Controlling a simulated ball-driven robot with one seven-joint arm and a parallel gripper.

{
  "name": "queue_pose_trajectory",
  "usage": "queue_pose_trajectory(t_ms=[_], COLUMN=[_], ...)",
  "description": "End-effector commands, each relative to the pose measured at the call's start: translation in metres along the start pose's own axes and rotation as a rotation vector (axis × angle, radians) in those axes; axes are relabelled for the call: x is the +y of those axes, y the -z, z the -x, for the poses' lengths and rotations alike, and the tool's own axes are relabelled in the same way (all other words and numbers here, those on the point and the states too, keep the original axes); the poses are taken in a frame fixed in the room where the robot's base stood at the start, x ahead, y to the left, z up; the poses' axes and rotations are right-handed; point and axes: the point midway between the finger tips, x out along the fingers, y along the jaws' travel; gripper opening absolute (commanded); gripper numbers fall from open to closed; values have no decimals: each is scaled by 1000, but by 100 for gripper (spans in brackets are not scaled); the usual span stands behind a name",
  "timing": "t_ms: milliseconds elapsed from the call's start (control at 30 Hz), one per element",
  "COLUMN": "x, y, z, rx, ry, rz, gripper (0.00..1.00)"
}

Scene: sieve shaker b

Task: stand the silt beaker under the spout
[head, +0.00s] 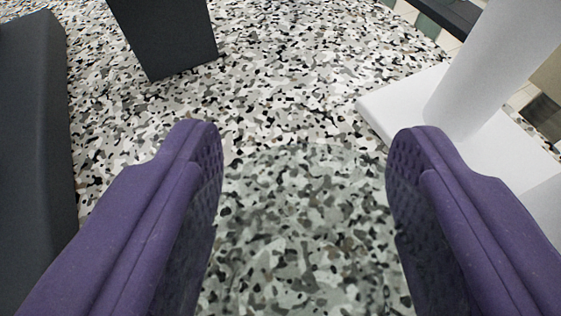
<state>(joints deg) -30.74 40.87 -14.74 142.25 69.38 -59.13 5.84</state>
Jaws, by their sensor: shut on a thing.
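My gripper (305,175) has two purple fingers, set wide apart at the left and right. It is shut on a clear, faintly green-tinted thing (305,220) that fills the space between the fingers. This looks like the silt beaker; the speckled surface shows through it, magnified and blurred. Its upper edge is faint, its lower part runs out of the picture, and no contents can be made out. I cannot tell whether it touches the surface below. No spout can be made out in this view.
A speckled black, grey and white surface (290,70) is clear ahead of the fingers. A dark block (168,35) stands at the top left, and a dark grey body (30,130) along the left edge. A white column (490,65) rises from a white base (395,105) at right.

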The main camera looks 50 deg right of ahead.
Motion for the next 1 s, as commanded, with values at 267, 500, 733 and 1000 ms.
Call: queue_pose_trajectory(t_ms=[267,500,733,1000], x=[-12,-24,-34,-45], y=[-2,7,13,20], z=[-25,-43,-61,-78], rx=[2,2,2,1], ry=[-2,-1,-2,-1], rz=[-2,-1,0,-1], gripper=[28,28,28,28])
